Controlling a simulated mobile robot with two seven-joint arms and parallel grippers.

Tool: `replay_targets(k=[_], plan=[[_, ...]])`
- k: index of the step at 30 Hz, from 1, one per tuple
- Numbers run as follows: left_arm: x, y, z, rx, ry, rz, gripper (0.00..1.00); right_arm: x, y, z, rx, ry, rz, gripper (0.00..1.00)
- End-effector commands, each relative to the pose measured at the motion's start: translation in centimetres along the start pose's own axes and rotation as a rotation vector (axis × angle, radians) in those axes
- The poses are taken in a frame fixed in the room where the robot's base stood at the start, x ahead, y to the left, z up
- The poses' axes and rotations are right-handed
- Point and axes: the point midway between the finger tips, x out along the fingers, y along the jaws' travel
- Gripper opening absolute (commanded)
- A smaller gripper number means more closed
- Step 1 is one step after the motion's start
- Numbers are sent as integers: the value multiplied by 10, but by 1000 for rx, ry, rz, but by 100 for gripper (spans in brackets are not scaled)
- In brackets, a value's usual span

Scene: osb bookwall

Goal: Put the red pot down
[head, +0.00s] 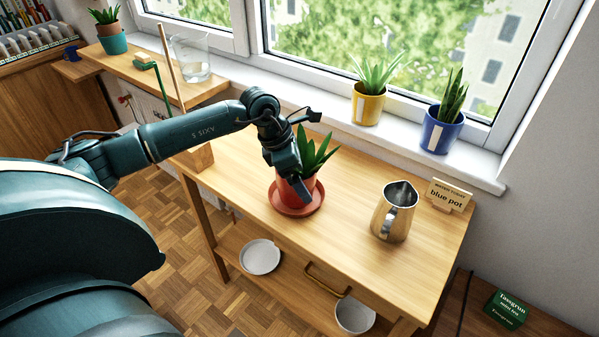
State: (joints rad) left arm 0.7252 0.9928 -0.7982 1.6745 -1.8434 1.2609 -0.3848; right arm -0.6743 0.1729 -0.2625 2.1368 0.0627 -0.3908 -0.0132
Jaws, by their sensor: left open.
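The red pot (294,190) with a green spiky plant (318,152) stands upright on a red saucer (296,209) on the wooden table (350,188). My left gripper (286,182) is open at the near left side of the red pot, in front of it and hiding part of its wall. I cannot tell whether the fingers touch the pot. My right gripper is not in the head view.
A metal jug (394,212) and a "blue pot" sign (449,196) stand to the right on the table. A yellow pot (368,105) and a blue pot (441,130) stand on the windowsill. A white bowl (355,315) and plate (260,257) are on the lower shelf.

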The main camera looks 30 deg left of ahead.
Motion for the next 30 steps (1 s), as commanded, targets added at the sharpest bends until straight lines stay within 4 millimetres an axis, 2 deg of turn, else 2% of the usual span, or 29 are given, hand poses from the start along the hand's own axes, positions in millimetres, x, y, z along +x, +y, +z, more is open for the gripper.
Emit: replay_targets(k=[5, 18, 24, 30], plan=[[-16, 1, 1, 0, -1, 4, 100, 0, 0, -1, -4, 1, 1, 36], [-103, 1, 1, 0, -1, 3, 100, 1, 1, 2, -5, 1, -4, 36], [-120, 0, 1, 0, 1, 0, 100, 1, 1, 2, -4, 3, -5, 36], [-122, 0, 1, 0, 0, 0, 100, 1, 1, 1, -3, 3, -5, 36]])
